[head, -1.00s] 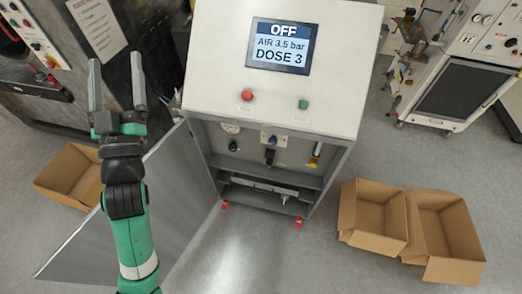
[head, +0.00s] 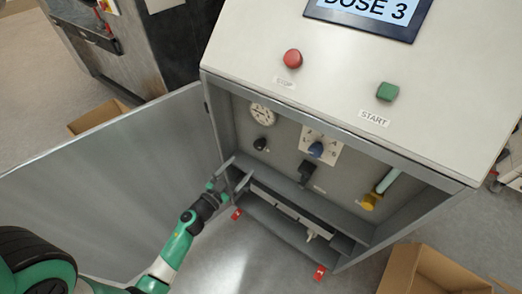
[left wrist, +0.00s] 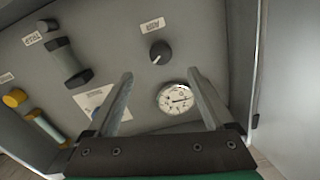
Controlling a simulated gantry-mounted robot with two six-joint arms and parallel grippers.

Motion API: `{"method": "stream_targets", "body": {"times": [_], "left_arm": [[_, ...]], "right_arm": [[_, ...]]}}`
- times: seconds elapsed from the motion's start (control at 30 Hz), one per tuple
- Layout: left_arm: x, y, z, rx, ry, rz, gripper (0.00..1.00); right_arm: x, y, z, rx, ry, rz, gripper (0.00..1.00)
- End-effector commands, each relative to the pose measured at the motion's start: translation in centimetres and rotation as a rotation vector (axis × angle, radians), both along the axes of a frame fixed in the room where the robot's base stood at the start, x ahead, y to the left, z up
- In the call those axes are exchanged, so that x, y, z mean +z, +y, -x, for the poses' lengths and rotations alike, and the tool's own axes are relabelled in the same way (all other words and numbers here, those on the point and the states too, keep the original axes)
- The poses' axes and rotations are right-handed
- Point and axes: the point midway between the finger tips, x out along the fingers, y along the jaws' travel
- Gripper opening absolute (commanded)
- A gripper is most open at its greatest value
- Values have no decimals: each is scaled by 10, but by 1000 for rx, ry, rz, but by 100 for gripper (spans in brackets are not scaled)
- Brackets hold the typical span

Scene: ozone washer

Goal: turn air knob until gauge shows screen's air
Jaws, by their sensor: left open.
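The small black air knob (head: 260,143) sits on the panel inside the open cabinet, below the round white gauge (head: 262,114). In the left wrist view the knob (left wrist: 160,52) lies beyond and between my fingertips, with the gauge (left wrist: 175,97) between the fingers. The gauge reading is too small to tell. My left gripper (head: 236,172) is open and empty, just below the knob at the cabinet's left side. Its fingers (left wrist: 160,73) are spread, apart from the knob. The screen (head: 368,14) is cut off; only its dose line shows. My right gripper is not in view.
The cabinet door (head: 110,185) stands open at left. Inside are a blue selector knob (head: 316,149), a black handle (head: 306,173) and a yellow valve (head: 371,201). A red stop button (head: 292,59) and green start button (head: 388,91) are above. A cardboard box (head: 430,272) is at lower right.

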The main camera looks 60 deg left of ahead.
Motion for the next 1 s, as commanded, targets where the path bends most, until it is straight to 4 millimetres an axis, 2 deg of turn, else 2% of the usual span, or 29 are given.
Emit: {"method": "stream_targets", "body": {"times": [0.3,0.43,0.6,0.83,0.87,1.0], "left_arm": [[-1,33,-60,-2,-3,-5,87],[-1,44,-80,0,-3,-4,87],[0,51,-93,0,-2,-2,87],[1,52,-94,0,-3,-2,87],[1,52,-94,0,-3,-2,85],[1,52,-94,0,-2,-2,60]], "right_arm": [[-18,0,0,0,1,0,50],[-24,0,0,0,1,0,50],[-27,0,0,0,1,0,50],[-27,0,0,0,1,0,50],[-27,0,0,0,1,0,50],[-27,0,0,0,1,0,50]]}}
